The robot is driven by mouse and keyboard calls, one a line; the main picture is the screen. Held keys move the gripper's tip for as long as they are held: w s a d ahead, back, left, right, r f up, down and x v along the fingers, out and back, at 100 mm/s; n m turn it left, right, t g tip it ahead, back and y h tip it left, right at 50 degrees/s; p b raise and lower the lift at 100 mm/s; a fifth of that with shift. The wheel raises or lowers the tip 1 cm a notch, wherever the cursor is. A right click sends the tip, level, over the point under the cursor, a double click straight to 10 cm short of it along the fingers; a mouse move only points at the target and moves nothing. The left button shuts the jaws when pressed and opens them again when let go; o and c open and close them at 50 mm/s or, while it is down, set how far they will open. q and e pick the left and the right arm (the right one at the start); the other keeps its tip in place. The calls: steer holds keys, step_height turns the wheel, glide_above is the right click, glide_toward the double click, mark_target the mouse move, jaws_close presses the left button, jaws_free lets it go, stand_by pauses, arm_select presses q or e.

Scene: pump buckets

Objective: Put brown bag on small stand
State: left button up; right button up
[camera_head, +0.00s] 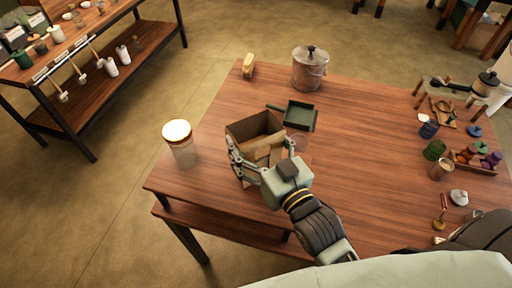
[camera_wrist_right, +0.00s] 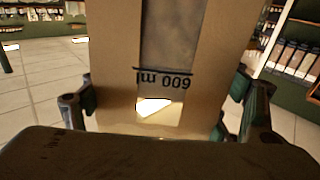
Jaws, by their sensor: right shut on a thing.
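The brown bag (camera_head: 252,126) is an open-topped, box-shaped paper bag near the middle left of the table. In the right wrist view the bag (camera_wrist_right: 110,70) fills the centre, with a clear window and upside-down "600 ml" print. My right gripper (camera_head: 251,165) is shut on the bag, with fingers on its two sides. I cannot tell whether its base touches the table. A dark green square tray-like piece (camera_head: 299,114) sits just behind the bag to the right; I cannot tell whether this is the small stand. My left gripper is not in view.
A metal bucket (camera_head: 310,70) and a small tan item (camera_head: 248,68) are at the back. Several small items crowd the table's right side. The wooden table (camera_head: 370,130) is clear between.

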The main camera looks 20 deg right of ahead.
mark_target(262, 160)
step_height(262, 160, down, 3)
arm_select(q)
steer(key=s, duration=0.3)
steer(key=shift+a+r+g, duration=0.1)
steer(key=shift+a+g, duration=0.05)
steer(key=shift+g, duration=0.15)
arm_select(e)
steer(key=shift+f, duration=0.15)
steer(key=o, duration=1.7)
steer(key=shift+f, duration=0.1)
steer(key=o, duration=0.4)
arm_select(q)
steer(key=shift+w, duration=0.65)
arm_select(e)
steer(key=shift+s, duration=0.1)
